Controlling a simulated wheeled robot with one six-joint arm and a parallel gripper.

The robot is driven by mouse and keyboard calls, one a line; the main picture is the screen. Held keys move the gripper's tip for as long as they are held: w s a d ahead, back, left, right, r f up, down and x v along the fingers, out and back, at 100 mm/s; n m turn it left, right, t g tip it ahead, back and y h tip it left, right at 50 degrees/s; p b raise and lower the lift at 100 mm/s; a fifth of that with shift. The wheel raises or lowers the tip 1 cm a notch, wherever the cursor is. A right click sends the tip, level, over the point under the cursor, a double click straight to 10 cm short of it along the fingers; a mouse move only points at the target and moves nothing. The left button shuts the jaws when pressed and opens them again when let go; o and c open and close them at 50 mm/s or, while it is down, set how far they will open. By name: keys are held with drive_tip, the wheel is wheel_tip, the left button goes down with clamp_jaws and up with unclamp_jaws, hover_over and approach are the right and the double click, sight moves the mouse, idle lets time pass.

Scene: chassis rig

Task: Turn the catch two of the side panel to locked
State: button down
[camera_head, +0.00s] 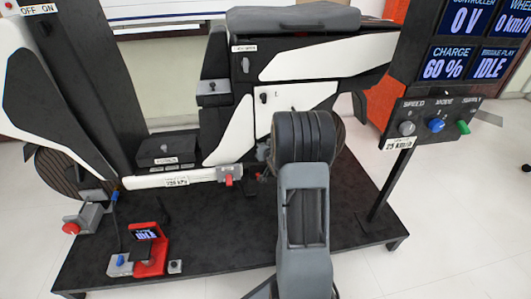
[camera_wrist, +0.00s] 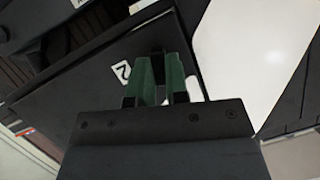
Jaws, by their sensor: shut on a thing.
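The side panel (camera_head: 292,97) is a white plate on the vehicle's body in the head view, with a small dark catch (camera_head: 263,98) near its left edge. My arm covers the panel's lower right part there and hides my gripper. In the wrist view, my gripper's green fingers (camera_wrist: 158,78) are shut on a small dark piece, the catch two (camera_wrist: 158,62), beside a white label (camera_wrist: 121,72) reading 2. The fingers hide most of this catch, so I cannot tell its turn angle.
The vehicle stands on a black platform (camera_head: 215,235). A red-and-grey device (camera_head: 150,250) sits at its front left. A control box (camera_head: 435,125) with knobs hangs below the display screens (camera_head: 480,45) at right. White floor is free beyond the platform.

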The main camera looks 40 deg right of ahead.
drive_tip(key=shift+a+n+g+h+b, duration=0.1)
drive_tip(key=shift+n+g+h+b, duration=0.2)
drive_tip(key=shift+n+h+b, duration=0.95)
drive_tip(key=shift+y+b, duration=0.5)
drive_tip(key=shift+y, duration=0.05)
drive_tip(key=c, duration=1.1)
unclamp_jaws()
drive_tip(key=shift+r, duration=0.1)
drive_tip(key=shift+p+v, duration=2.3)
drive_tip(key=shift+v, duration=4.5)
drive_tip(key=shift+a, duration=0.1)
drive_tip(key=shift+r, duration=0.1)
